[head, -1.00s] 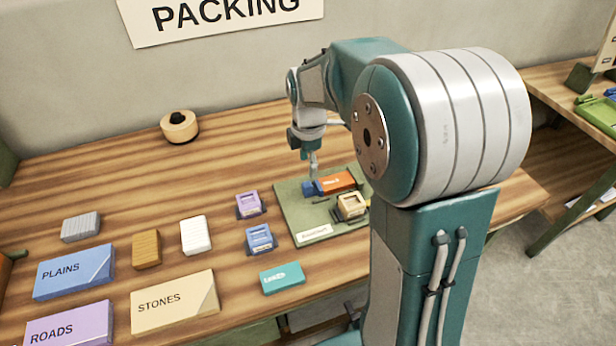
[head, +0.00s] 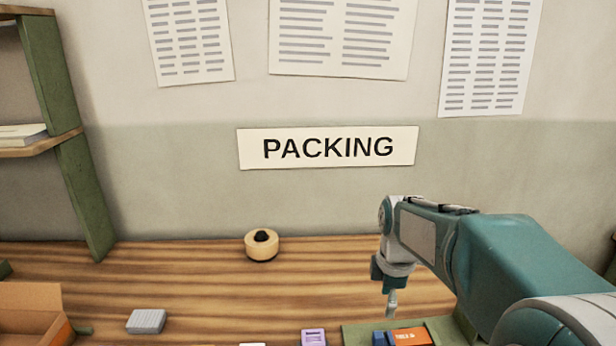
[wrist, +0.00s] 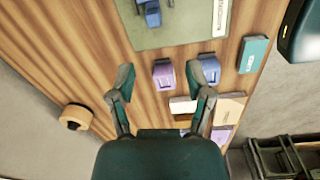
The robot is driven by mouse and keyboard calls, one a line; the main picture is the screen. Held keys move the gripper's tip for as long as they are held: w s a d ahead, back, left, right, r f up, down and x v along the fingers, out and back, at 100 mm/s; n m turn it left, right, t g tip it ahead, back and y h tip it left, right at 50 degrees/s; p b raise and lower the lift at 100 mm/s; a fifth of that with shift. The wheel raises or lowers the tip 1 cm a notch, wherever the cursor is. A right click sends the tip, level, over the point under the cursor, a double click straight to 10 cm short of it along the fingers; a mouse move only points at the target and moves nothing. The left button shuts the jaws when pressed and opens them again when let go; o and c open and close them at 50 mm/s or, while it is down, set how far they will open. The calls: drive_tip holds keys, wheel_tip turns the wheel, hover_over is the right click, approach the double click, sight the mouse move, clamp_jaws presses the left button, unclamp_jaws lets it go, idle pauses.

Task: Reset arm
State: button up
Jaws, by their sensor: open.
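My gripper (wrist: 163,95) is open in the wrist view, with its two fingers spread and nothing between them. It hangs above the wooden table (wrist: 85,60), with a purple block (wrist: 164,74) on the table beyond the fingertips. In the head view my gripper (head: 391,303) points down at the right, above the green mat (head: 355,335). An orange block (head: 411,336) and a dark blue block (head: 379,338) sit on that mat below it. My arm reaches in from the lower right and hides part of the table.
A round tan roll (head: 262,246) stands near the wall, and a grey block (head: 146,321) lies in front of it. A cardboard box (head: 30,310) is at the left edge. A teal block (wrist: 253,54) lies near the table edge.

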drive_tip(key=s+a+r+m+t, duration=0.1)
drive_tip(key=s+r+m+t, duration=0.1)
drive_tip(key=s+m, duration=0.6)
drive_tip(key=s+a+r+m+t, duration=0.2)
drive_tip(key=s+m+t, duration=0.1)
drive_tip(key=s+m, duration=0.5)
drive_tip(key=s, duration=0.3)
drive_tip(key=shift+a, duration=0.25)
